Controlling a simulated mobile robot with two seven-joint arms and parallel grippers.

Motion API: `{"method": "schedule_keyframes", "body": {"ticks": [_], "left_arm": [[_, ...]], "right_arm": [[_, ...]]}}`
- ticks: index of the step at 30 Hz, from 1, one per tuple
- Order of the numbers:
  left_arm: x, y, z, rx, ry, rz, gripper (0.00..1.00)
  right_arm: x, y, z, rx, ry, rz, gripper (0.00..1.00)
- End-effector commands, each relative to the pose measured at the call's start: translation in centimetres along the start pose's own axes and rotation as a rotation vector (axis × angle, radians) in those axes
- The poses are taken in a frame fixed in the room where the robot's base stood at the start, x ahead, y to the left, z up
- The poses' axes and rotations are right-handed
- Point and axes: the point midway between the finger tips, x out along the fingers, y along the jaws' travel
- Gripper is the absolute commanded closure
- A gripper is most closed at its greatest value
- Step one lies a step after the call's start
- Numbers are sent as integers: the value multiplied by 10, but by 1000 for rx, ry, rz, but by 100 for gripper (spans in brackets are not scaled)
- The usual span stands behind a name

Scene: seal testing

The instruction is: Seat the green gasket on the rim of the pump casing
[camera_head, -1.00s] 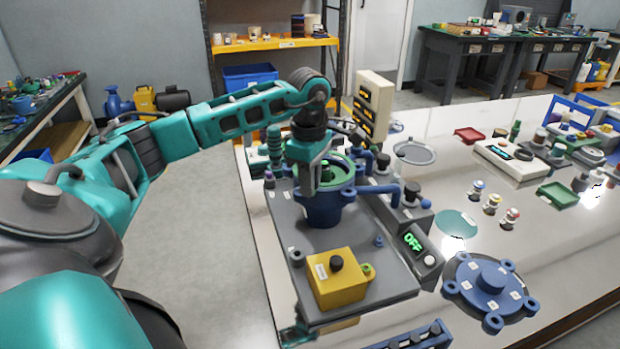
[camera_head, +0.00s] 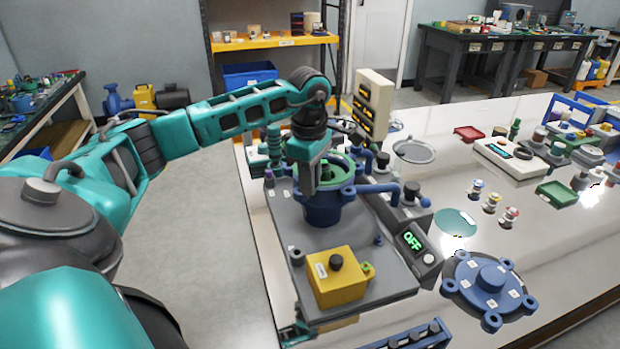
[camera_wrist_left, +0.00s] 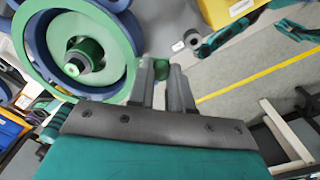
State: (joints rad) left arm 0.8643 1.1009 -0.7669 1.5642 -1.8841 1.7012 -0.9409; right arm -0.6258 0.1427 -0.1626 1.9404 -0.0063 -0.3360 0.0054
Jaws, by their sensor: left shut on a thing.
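The blue pump casing (camera_head: 322,212) stands upright on a grey base plate. The green gasket (camera_head: 348,172) is a flat ring at its top, partly hidden by my left gripper (camera_head: 308,190). In the left wrist view the gasket (camera_wrist_left: 122,32) lies over the casing (camera_wrist_left: 40,62), with more blue showing on the left than near the fingers. I cannot tell whether it touches the rim all round. My left gripper (camera_wrist_left: 163,82) is shut on a small green part at the gasket's edge.
A blue bolted cover (camera_head: 488,283) lies on the white table at right. A blue pipe (camera_head: 378,189) leaves the casing's right side.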

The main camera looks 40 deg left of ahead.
Motion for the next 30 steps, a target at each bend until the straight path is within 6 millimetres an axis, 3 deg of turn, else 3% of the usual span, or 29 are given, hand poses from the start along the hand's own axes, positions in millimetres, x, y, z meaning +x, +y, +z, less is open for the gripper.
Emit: {"method": "schedule_keyframes", "body": {"ticks": [30], "left_arm": [[12,0,0,0,0,0,100]], "right_arm": [[4,0,5,0,0,0,57]]}}
